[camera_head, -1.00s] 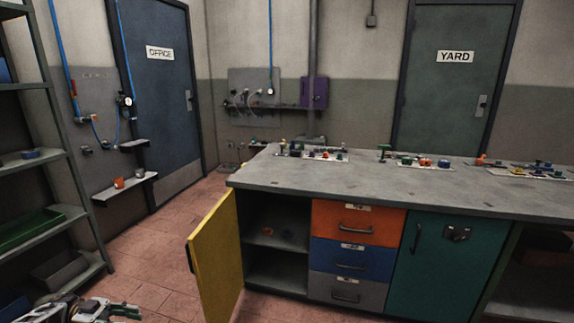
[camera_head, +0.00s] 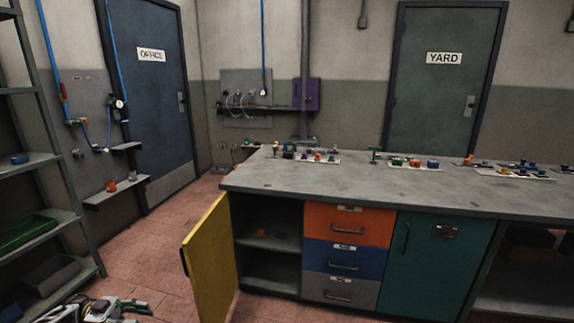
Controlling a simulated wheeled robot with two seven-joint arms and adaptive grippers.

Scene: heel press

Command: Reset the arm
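Part of my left arm with its gripper (camera_head: 128,306) shows at the bottom left corner, low over the floor and left of the open yellow cabinet door (camera_head: 210,262). It is small and cut by the frame edge, so I cannot tell whether its fingers are open. It stands apart from the workbench (camera_head: 340,182). My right arm and gripper are not in the picture.
The yellow door juts out from the bench front. The bench has orange, blue and grey drawers (camera_head: 346,225) and a teal door (camera_head: 440,265). Small parts (camera_head: 410,162) line its top. A shelf rack (camera_head: 45,220) stands at left. Red floor (camera_head: 135,250) lies between.

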